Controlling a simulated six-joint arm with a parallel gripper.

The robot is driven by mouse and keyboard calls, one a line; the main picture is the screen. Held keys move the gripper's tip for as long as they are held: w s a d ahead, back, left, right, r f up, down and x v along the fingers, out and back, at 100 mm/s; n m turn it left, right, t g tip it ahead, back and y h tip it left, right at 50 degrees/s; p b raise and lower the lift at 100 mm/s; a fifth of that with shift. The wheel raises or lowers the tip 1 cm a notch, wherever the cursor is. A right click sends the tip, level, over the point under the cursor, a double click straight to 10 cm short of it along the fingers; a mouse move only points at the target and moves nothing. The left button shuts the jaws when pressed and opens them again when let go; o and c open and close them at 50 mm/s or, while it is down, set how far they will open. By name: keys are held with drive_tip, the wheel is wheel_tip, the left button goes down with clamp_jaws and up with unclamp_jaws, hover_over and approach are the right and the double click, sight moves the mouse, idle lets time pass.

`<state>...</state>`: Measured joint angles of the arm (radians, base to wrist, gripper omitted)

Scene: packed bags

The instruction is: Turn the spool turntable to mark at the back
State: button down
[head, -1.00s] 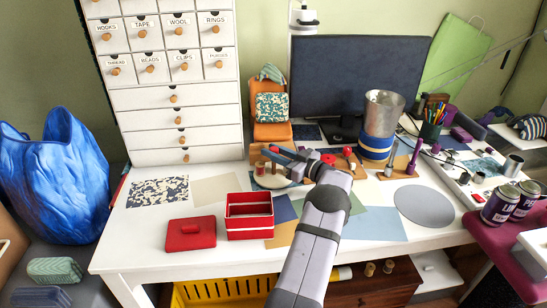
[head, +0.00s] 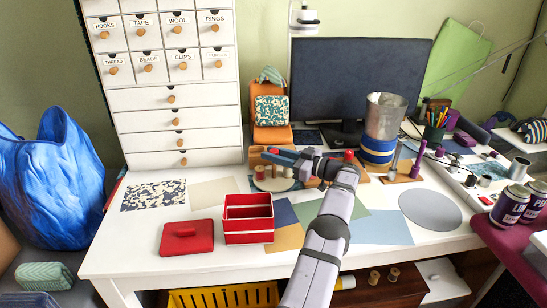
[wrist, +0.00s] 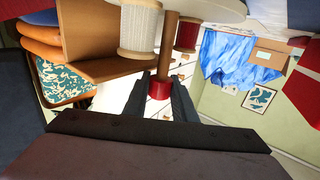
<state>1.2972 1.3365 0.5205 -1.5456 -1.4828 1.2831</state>
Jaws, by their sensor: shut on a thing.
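The spool turntable (head: 272,185) is a low pale disc at the back of the desk, below the orange stand. The wrist view, tipped over, shows the disc (wrist: 215,8), a cream thread spool (wrist: 139,28), a dark red spool (wrist: 186,36) and a brown post with a red end (wrist: 159,89). My gripper (head: 270,158) reaches over the turntable from the right. In the wrist view my gripper (wrist: 160,95) is shut on the red end of the post. I cannot make out a mark.
The orange stand with a patterned cushion (head: 271,111) is close behind the turntable. A metal cylinder with a blue band (head: 379,140) stands to the right. A red open box (head: 248,232) and red lid (head: 187,238) lie in front. A white drawer cabinet (head: 175,97) is at left.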

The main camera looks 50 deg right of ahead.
idle(0.5)
drive_tip(key=c, duration=1.5)
unclamp_jaws()
drive_tip(key=shift+o, duration=0.2)
drive_tip(key=shift+s+d, duration=0.2)
drive_tip(key=shift+s, duration=1)
drive_tip(key=shift+s+d, duration=0.25)
drive_tip(key=shift+s, duration=0.95)
drive_tip(key=shift+s+d, duration=0.2)
drive_tip(key=shift+s, duration=1)
